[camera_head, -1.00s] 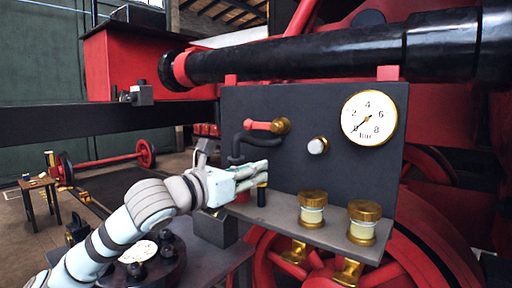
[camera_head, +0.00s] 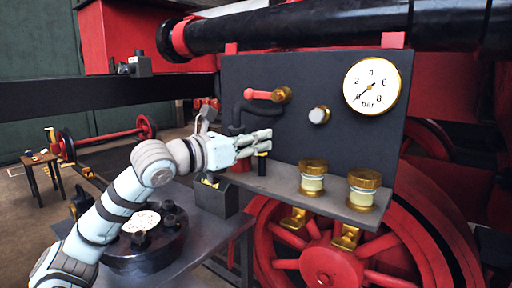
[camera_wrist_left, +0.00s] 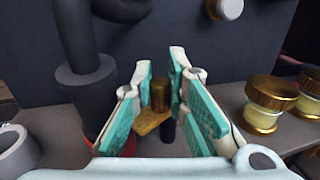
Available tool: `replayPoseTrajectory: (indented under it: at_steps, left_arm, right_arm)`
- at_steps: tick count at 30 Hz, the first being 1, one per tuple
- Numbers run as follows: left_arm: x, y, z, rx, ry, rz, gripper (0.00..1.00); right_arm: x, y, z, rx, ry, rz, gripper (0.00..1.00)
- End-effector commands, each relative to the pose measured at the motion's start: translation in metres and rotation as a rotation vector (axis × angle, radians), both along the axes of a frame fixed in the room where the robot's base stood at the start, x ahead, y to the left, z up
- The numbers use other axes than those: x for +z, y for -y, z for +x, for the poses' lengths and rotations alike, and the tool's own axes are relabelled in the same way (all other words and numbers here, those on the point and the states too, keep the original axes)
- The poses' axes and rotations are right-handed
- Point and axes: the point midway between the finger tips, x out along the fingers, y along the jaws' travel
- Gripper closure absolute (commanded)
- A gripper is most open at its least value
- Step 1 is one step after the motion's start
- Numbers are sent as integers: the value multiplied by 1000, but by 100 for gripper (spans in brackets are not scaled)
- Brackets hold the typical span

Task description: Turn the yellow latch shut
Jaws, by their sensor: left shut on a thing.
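The yellow latch (camera_wrist_left: 150,123) is a small yellow-brass piece low in front of the dark panel, with a short brass upright and a flat arm. It shows in the left wrist view between the teal-padded fingers of my left gripper (camera_wrist_left: 160,66). In the head view my left gripper (camera_head: 267,142) reaches in from the left at the ledge, shut on the latch. There the fingers hide most of it; a dark post (camera_head: 262,167) shows just below. My right gripper is not in view.
The panel carries a red-handled valve (camera_head: 263,95), a grey knob (camera_head: 319,115) and a gauge (camera_head: 372,86). Two brass-capped cups (camera_head: 313,177) stand on the ledge to the right. A dark pipe (camera_wrist_left: 85,90) rises close left of the fingers.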

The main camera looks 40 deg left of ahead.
Motion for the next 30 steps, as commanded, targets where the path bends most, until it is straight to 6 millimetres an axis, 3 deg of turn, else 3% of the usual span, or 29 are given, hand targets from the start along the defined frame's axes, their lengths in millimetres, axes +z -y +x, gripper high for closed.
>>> replayPoseTrajectory:
  at_steps: [13,14,15,30]
  left_arm:
    - [0,-1,0,-95,0,-3,100]
    - [0,-1,0,-95,0,-3,83]
    - [0,-1,0,-95,0,-3,77]
    - [0,-1,0,-87,-1,-2,77]
  right_arm:
    - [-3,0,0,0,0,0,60]
    - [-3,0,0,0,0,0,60]
    - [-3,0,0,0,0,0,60]
    - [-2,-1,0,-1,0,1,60]
